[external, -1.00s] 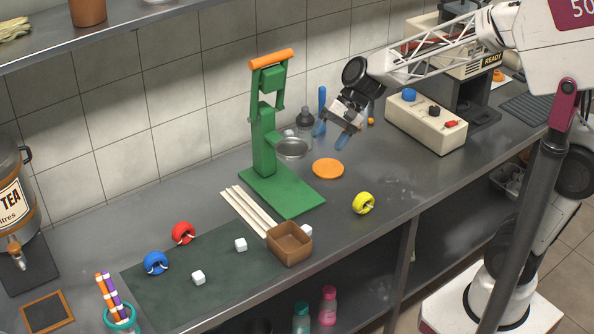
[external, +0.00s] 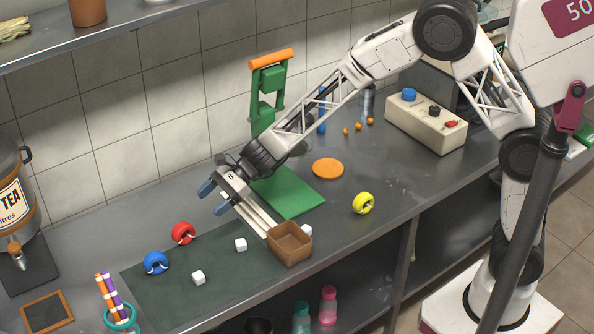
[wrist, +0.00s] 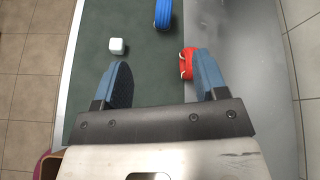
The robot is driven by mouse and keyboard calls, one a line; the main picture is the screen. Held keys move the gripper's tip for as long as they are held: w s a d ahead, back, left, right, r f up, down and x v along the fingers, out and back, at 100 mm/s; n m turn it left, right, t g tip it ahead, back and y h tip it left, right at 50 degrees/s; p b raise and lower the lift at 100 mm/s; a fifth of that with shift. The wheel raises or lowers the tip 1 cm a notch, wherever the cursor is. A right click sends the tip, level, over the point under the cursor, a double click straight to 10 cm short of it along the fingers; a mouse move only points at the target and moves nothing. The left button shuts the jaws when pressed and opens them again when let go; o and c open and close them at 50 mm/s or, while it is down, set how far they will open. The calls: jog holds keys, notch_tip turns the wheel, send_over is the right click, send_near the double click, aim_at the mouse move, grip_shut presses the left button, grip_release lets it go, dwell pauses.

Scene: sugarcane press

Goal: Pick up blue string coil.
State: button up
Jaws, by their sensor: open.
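The blue string coil (external: 155,263) lies on the dark green mat (external: 165,298) at the left of the counter. It also shows at the top of the wrist view (wrist: 163,15), ahead of my fingers and partly cut off by the frame edge. My gripper (external: 214,198) is open and empty, above the counter in front of the green press and to the right of the coil. In the wrist view the blue fingertips (wrist: 162,80) are spread wide. A red coil (external: 183,233) lies near the mat's back edge and shows partly behind the right finger (wrist: 186,62).
White cubes (external: 198,278) sit on and near the mat. The green press (external: 290,192) stands behind. A teal cup of striped sticks (external: 120,320) is at the front left. A yellow coil (external: 363,203) lies right.

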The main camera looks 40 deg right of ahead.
aim_at(160, 254)
jog(key=a+f+m, duration=0.1)
jog(key=a+f, duration=0.1)
jog(key=a, duration=0.1)
jog(key=a+f+m, duration=0.1)
jog(key=a+f, duration=0.2)
jog(key=a+f+m+t, duration=0.1)
jog(key=a+f, duration=0.2)
jog(key=shift+w+a+m+y, duration=0.15)
jog(key=shift+w+m+y, duration=0.15)
jog(key=shift+m, duration=0.1)
jog(key=shift+x, duration=3)
jog(key=shift+x, duration=3)
jog(key=c, duration=1)
jog(key=shift+r, duration=0.15)
